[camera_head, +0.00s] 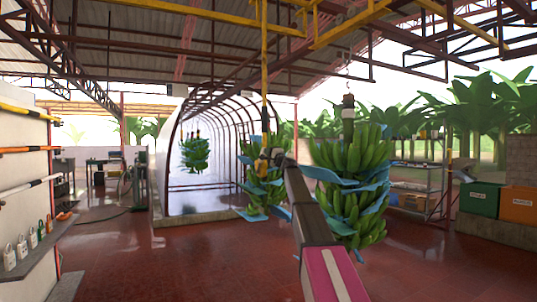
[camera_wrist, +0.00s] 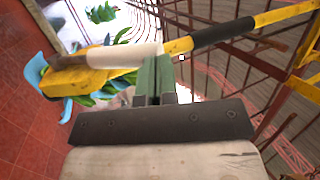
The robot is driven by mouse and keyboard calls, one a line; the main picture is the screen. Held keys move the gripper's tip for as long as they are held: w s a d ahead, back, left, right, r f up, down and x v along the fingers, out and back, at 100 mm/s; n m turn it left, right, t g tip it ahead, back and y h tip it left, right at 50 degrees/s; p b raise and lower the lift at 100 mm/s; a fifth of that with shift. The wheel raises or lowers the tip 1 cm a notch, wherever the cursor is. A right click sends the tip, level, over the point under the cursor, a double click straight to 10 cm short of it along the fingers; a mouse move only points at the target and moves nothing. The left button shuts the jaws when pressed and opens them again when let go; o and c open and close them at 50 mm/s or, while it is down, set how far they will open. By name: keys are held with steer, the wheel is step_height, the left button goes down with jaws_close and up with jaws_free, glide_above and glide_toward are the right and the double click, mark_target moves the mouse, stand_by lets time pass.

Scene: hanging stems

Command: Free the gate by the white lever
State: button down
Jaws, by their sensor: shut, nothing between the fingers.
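The white lever (camera_wrist: 122,56) is a pale sleeve across the upper wrist view, between a yellow block (camera_wrist: 78,76) on the left and a yellow-and-black bar on the right. My gripper (camera_wrist: 157,62) has green fingers that are shut together and empty. Their tips overlap the lower edge of the white lever near its right end. I cannot tell whether they touch it. In the head view, a yellow post (camera_head: 264,70) comes down to a small yellow fitting (camera_head: 262,166) at the end of my arm. Which part is the gate cannot be told.
Bunches of green bananas with blue sheets hang beside my arm, one close on the right (camera_head: 352,160). An arched tunnel (camera_head: 215,150) stands behind. A shelf with padlocks (camera_head: 38,245) is at the left. The red floor at lower left is clear.

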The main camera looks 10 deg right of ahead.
steer(key=w+a+r+g+h, duration=0.1)
steer(key=w+r+g+h, duration=0.1)
steer(key=w, duration=0.3)
steer(key=w+a+r+m+g+h, duration=0.1)
steer(key=w+a+r+g, duration=0.1)
steer(key=w, duration=0.4)
steer(key=shift+a+r+m+g+h, duration=0.35)
steer(key=shift+r+g, duration=0.35)
steer(key=shift+g, duration=0.3)
steer(key=shift+d, duration=0.1)
steer(key=r+v, duration=0.1)
steer(key=v, duration=1.3)
steer(key=shift+w+r, duration=0.2)
